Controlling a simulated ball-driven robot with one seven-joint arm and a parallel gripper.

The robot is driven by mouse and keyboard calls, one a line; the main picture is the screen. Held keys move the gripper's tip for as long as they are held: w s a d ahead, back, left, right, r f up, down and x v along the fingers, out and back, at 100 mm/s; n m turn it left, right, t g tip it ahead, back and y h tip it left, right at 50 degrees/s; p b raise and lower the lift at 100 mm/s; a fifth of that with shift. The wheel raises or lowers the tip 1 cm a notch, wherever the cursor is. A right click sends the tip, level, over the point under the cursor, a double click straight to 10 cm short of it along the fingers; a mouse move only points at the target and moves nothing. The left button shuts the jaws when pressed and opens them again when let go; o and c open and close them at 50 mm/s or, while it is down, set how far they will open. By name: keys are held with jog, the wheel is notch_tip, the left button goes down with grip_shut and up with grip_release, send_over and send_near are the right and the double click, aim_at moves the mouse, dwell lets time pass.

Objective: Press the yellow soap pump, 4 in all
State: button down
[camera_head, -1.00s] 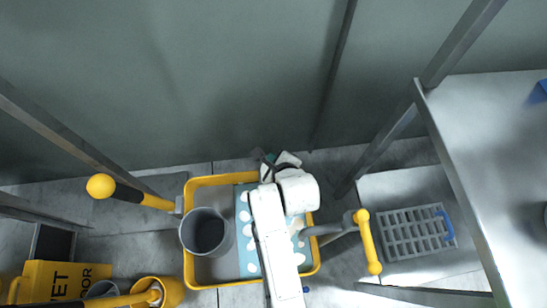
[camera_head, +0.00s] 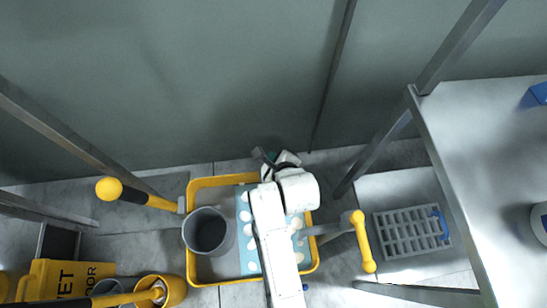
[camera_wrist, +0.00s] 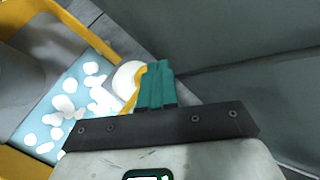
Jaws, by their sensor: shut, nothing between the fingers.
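My gripper (camera_wrist: 156,84) shows its teal fingers held together and empty in the wrist view. In the head view it (camera_head: 270,156) is partly hidden by my white arm, at the far rim of the yellow tray (camera_head: 205,181). A round white thing with a yellow edge (camera_wrist: 128,76) lies just left of the fingers in the wrist view; I cannot tell what it is, or whether they touch. A yellow container (camera_head: 172,290) with a pale top stands at the lower left of the head view. I cannot clearly make out which thing is the soap pump.
The tray holds a grey bucket (camera_head: 206,232) and a blue sheet with white spots (camera_head: 247,232). A yellow-ended lever (camera_head: 366,252) is at right, a yellow ball-ended one (camera_head: 108,189) at left. A yellow wet-floor sign (camera_head: 70,278), grey crate (camera_head: 411,232) and metal table (camera_head: 485,150) stand around.

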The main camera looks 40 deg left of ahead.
notch_tip(320, 180, up, 5)
jog(key=p, duration=0.5)
jog(key=shift+r, duration=0.1)
dwell(0.9)
